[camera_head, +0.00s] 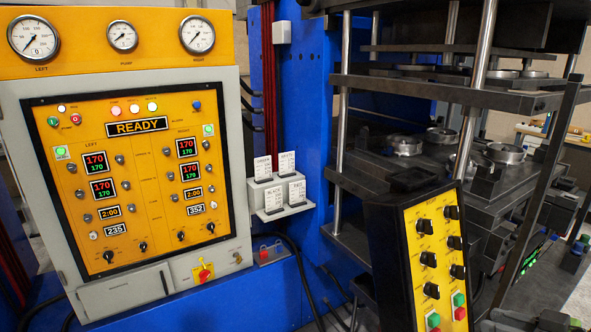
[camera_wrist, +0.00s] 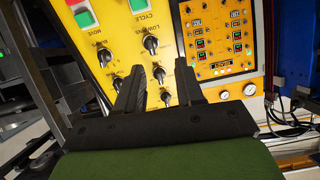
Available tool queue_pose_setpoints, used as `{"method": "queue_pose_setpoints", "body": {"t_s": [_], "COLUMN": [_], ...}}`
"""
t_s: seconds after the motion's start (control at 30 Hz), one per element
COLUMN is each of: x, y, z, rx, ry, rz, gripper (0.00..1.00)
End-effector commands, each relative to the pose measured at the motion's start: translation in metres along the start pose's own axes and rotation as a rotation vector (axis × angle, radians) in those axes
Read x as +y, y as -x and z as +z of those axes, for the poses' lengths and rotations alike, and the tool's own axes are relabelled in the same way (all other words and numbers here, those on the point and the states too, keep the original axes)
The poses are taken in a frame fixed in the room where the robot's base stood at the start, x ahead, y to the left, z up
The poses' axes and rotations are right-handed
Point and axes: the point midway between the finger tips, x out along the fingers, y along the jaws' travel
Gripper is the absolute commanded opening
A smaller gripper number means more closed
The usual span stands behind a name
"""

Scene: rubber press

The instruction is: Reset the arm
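My gripper (camera_wrist: 160,84) shows in the wrist view, with its two dark fingers apart and nothing between them. The fingers point toward a yellow press control pendant (camera_wrist: 108,38) with black knobs and green and red buttons, seen upside down. I cannot tell whether the fingers touch it. There the yellow pendant (camera_head: 437,262) stands at the lower right, in front of the press.
The main control panel (camera_head: 145,165) with a READY display stands at the left, below several gauges. A small shelf (camera_head: 283,211) with labelled cards is on the blue frame. The press platens (camera_head: 440,180), bearing metal moulds, fill the right. A cable (camera_head: 300,265) hangs below the shelf.

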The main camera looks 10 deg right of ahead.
Motion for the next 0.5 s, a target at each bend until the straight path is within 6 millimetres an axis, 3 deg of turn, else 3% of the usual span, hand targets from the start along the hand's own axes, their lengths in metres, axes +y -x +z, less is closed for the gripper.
{"method": "queue_pose_setpoints", "body": {"t_s": [0.03,0.1,0.23,0.37,0.5], "x": [-0.017,-0.043,-0.104,-0.173,-0.239], "y": [-0.03,-0.066,-0.112,-0.127,-0.11], "z": [-0.011,-0.019,-0.028,-0.033,-0.03], "rx": [-0.089,-0.232,-0.486,-0.676,-0.763], "ry": [-0.011,-0.048,-0.088,-0.092,-0.091], "rz": [-0.048,-0.085,-0.083,0.002,0.14], "gripper": [0.37,0.37,0.37,0.37,0.37]}}
